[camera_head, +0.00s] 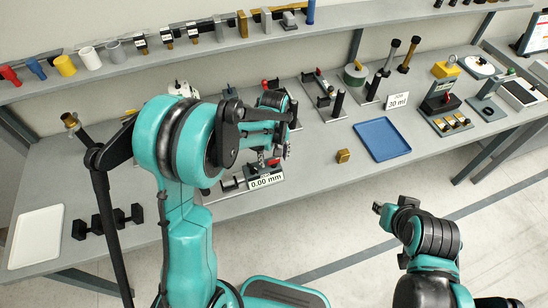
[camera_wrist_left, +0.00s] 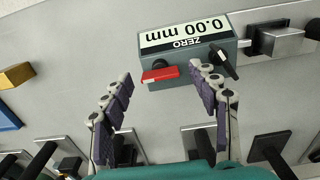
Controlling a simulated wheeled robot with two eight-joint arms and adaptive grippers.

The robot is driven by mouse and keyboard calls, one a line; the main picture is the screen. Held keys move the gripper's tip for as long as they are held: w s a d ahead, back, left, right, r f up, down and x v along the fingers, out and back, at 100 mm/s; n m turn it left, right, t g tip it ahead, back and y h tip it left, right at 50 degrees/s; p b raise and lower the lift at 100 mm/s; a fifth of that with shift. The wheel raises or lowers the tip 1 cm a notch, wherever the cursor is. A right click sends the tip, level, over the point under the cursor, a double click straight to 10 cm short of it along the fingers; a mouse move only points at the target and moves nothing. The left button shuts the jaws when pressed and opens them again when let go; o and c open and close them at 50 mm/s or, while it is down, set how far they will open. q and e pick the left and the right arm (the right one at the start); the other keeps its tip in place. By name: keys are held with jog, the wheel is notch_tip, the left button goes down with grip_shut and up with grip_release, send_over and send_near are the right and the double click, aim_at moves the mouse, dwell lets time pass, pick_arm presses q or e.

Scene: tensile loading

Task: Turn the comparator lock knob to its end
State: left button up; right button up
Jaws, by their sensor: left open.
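The comparator (camera_wrist_left: 195,42) is a grey box with a 0.00 mm display and a ZERO label, at the top middle of the left wrist view. In the head view its display (camera_head: 265,181) shows below my left gripper. A red bar-shaped knob (camera_wrist_left: 160,74) and a black lever-like knob (camera_wrist_left: 226,62) sit on its face; no label tells which is the lock. My left gripper (camera_wrist_left: 162,73) is open, with its fingertips on either side of the red knob; contact is not clear. My right gripper (camera_head: 381,209) is away from the bench, its fingers too small to judge.
A blue tray (camera_head: 382,139) and a small brass block (camera_head: 343,156) lie to the right of the comparator. Several black-handled fixtures stand behind it. A white tray (camera_head: 37,237) and a black dumbbell-like rack (camera_head: 107,222) are on the left.

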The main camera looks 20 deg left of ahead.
pick_arm(q)
jog(key=c, duration=1.2)
jog(key=shift+o, duration=0.2)
jog(key=shift+m, duration=0.3)
jog(key=m+b, duration=0.1)
jog(key=m, duration=0.7)
jog(key=shift+b, duration=0.35)
jog(key=m, duration=0.4)
jog(key=shift+m+b, duration=0.3)
jog(key=shift+m, duration=2.3)
